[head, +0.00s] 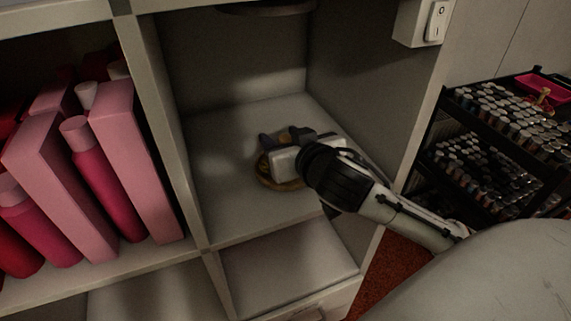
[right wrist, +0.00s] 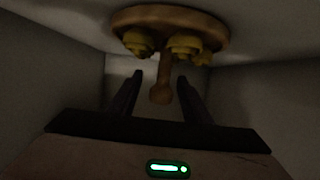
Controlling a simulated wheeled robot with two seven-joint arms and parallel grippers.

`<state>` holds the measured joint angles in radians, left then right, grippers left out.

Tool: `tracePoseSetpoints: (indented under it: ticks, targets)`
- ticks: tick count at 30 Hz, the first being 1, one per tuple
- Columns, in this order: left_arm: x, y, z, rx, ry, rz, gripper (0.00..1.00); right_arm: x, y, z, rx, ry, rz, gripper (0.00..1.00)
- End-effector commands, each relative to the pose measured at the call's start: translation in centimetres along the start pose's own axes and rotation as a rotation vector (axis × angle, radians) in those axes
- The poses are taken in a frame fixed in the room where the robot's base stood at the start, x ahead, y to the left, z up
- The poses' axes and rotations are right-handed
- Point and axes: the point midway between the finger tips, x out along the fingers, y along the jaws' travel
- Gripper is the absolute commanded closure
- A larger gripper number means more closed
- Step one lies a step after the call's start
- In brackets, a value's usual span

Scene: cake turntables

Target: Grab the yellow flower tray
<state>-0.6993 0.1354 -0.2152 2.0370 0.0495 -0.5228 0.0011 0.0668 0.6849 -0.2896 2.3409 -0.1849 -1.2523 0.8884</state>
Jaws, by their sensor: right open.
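The yellow flower tray (head: 268,182) is a round wooden plate on the floor of the open shelf compartment, partly hidden behind my right gripper (head: 283,148). The right wrist view looks upside down and shows the tray (right wrist: 208,27) with yellow flowers and a wooden handle ending in a knob. The right gripper (right wrist: 160,76) is open, and its two dark fingers stand on either side of the handle. I cannot tell whether they touch it. My left gripper is not in view.
The compartment's side walls (head: 368,85) stand close around my right arm. Pink boxes and bottles (head: 135,165) fill the shelf at left. A dark rack (head: 490,150) of small bottles stands at right. A white switch box (head: 425,22) sits at upper right.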

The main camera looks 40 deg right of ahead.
Motion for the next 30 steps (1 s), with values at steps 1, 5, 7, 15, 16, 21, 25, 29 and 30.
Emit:
tracePoseSetpoints:
  ticks: [1,5,7,15,16,21,25,29,30]
  targets:
    - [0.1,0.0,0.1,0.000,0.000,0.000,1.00,0.7,-0.1,0.1,-0.001,0.000,-0.001,0.56]
    - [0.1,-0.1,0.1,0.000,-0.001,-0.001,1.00,1.4,-0.1,0.1,0.000,-0.001,-0.002,0.56]
    - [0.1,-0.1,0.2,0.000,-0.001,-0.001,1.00,1.5,-0.1,0.1,0.000,-0.001,-0.003,0.56]
    - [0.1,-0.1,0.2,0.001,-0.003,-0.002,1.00,1.5,-0.1,0.1,0.000,-0.001,-0.003,0.78]
    - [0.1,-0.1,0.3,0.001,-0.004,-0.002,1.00,1.4,-0.1,0.1,0.000,-0.001,-0.003,0.83]
    - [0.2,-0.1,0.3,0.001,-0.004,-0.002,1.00,1.4,-0.1,0.0,0.000,0.001,-0.003,1.00]
    - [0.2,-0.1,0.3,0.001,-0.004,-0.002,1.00,1.4,-0.1,0.0,0.000,0.000,-0.003,1.00]
    - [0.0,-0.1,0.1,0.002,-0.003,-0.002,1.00,1.2,-0.1,-0.7,0.002,0.002,-0.003,1.00]
    - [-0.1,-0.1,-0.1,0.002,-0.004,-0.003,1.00,1.0,-0.1,-1.3,0.003,0.004,-0.003,1.00]
